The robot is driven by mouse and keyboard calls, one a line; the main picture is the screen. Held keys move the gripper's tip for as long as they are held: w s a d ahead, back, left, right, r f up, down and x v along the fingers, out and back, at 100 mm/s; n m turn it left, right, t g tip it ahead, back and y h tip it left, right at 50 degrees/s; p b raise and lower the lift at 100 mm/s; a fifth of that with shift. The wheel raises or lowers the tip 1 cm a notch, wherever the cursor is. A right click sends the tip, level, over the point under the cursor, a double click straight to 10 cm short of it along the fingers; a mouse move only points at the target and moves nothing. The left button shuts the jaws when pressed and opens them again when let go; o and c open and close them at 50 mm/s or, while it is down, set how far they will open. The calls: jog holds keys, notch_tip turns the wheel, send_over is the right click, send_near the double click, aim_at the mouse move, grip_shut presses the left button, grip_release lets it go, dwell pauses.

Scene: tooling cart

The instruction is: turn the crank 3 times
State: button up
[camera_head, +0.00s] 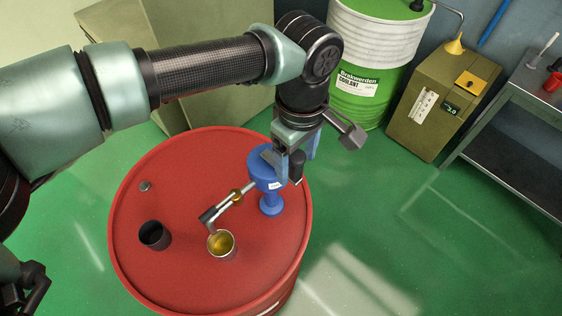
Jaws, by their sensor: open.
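A blue pump (268,187) stands on top of a red drum (190,275), near its right edge. A spout with a brass fitting (236,196) runs from it to the lower left, over a metal cup (221,244) holding yellow liquid. The crank's black handle (297,168) stands upright at the pump's upper right. My gripper (297,172) points down there, open, with one finger on each side of the handle in the picture. I cannot tell whether the fingers touch it. The crank arm is mostly hidden by my gripper.
A dark cup (154,236) and a small cap (145,186) are on the drum top. Behind stand a green and white drum (375,60), an olive box (440,95) with a yellow funnel (455,45), and a grey cart (520,110) at right. The green floor at lower right is clear.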

jog(key=shift+r+p, duration=1.9)
jog(key=shift+r, duration=2.05)
